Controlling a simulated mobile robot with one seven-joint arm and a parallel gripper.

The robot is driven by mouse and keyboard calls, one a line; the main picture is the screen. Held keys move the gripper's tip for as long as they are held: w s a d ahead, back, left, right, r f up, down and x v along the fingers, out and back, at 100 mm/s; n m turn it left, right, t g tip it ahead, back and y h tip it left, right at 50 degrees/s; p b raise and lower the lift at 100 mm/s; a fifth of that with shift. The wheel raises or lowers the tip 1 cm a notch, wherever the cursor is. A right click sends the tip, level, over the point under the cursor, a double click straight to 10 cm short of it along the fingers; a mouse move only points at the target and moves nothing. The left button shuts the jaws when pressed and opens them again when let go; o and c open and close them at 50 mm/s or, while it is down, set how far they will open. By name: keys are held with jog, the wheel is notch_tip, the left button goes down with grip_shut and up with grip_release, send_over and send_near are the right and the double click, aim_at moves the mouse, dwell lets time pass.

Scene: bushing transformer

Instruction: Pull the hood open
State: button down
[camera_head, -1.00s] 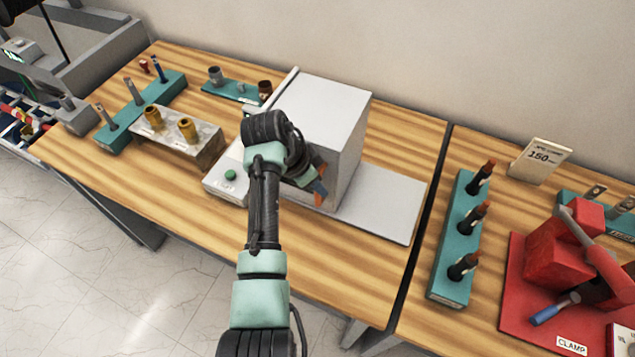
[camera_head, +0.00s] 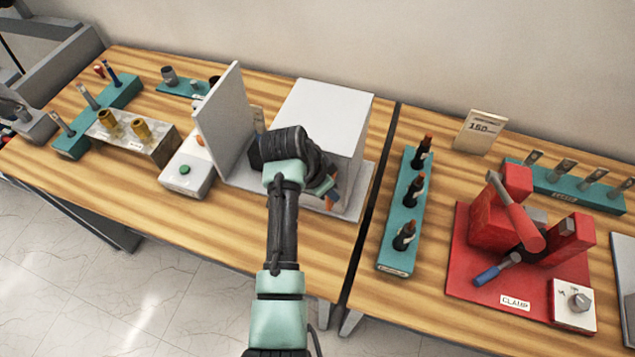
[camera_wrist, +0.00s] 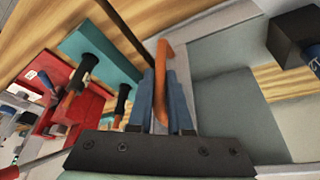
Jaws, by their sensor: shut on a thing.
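The hood (camera_head: 325,112) is a light grey box on a flat grey base plate (camera_head: 236,178). It stands apart from an upright grey panel (camera_head: 222,120) to its left, so a gap is open between them. My gripper (camera_head: 328,190) is at the hood's front, with my arm hiding part of that face. In the wrist view my gripper's blue fingers (camera_wrist: 164,88) are shut on the orange handle (camera_wrist: 162,72). The inside of the hood is mostly hidden in the head view.
A control box with a green button (camera_head: 184,170) is left of the panel. A teal rack (camera_head: 402,225) with several dark pieces stands right of the hood, across the table seam. A red clamp station (camera_head: 480,275) is further right. Bare wood lies in front of the hood.

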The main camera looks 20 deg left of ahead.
jog(key=shift+d, duration=0.5)
jog(key=c, duration=0.8)
grip_release()
jog(key=shift+a, duration=0.1)
jog(key=shift+c, duration=0.2)
jog(key=b+v, duration=0.3)
jog(key=v, duration=1)
